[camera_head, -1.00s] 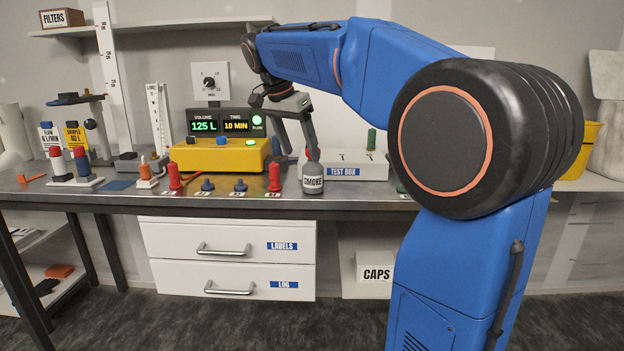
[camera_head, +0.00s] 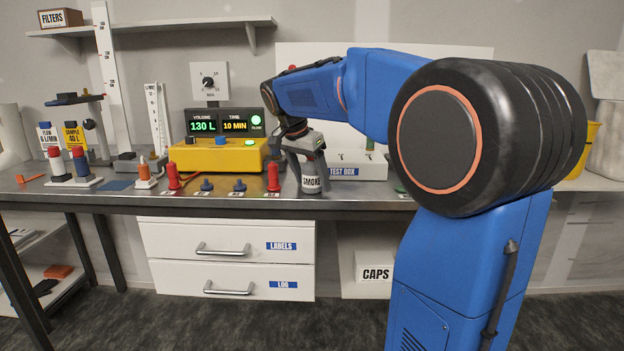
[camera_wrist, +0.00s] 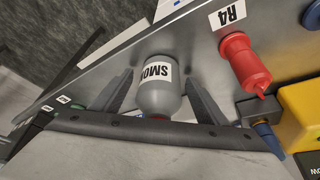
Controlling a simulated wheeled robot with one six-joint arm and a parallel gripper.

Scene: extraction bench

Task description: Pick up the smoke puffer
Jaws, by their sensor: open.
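The smoke puffer (camera_head: 312,180) is a small grey bottle with a white SMOKE label. It stands near the front edge of the bench, left of the test box. My gripper (camera_head: 306,164) is over it, pointing down, with its fingers near the bottle's upper part. In the wrist view the puffer (camera_wrist: 160,92) lies between the two open fingers of my gripper (camera_wrist: 158,98), with a gap visible on each side. The puffer's top is partly hidden by my gripper in the head view.
A red plug (camera_head: 273,178) stands close left of the puffer, marked R4 in the wrist view (camera_wrist: 246,62). The white test box (camera_head: 345,172) is close on the right. A yellow meter (camera_head: 215,156) sits behind left. The bench's front edge (camera_head: 230,203) is near.

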